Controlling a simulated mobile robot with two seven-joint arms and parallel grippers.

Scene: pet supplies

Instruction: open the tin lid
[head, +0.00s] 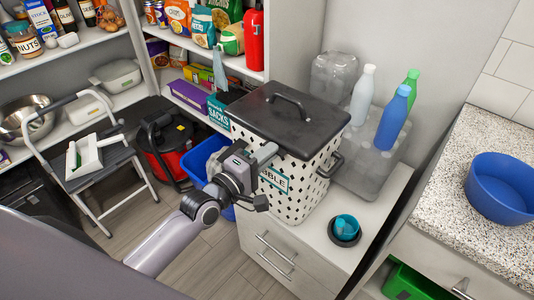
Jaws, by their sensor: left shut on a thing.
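The tin (303,198) is a large white bin with black spots and a partly hidden label. It stands on a white drawer cabinet. Its black lid (313,133) lies over the top, with a dark bar handle (289,101) in the middle; I see no clear gap under it. My left gripper (267,153) reaches in from the lower left and is shut on the lid's front left edge. The gripper hides part of the tin's front and label. My right gripper is out of view.
Bottles (393,117) on a clear container stand right of the tin. A blue bowl (503,188) sits on the counter at right. A blue bin (213,160) and a step stool (94,160) are at left.

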